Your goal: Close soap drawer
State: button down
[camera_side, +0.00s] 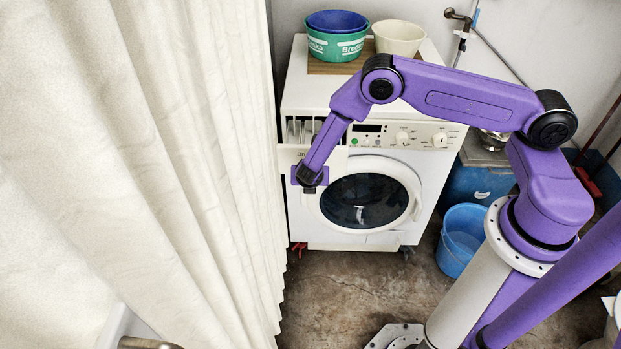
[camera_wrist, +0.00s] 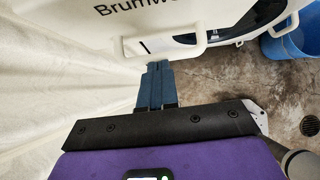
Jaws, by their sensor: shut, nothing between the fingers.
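The soap drawer (camera_side: 287,158) is at the top left of the white washing machine's front in the side view. It stands pulled out, and its open compartments show behind its front. In the wrist view, the white front with dark lettering (camera_wrist: 135,8) fills the top, with a pale raised handle piece below it. My gripper (camera_wrist: 155,70) is shut and empty, its blue fingers together and pointing toward that piece. I cannot tell whether they touch it. In the side view my wrist is in front of the drawer and hides part of it and the fingertips.
The washing machine (camera_side: 376,246) has a round, shut door below the drawer. A cream curtain (camera_side: 150,170) hangs close on the left. Nested basins (camera_side: 337,45) and a cream bowl (camera_side: 399,38) stand on top. A blue bucket (camera_side: 460,240) is on the floor to the right.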

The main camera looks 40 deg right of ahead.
jog(key=w+d, duration=1)
dwell(0.4)
jog(key=shift+s+r, duration=0.1)
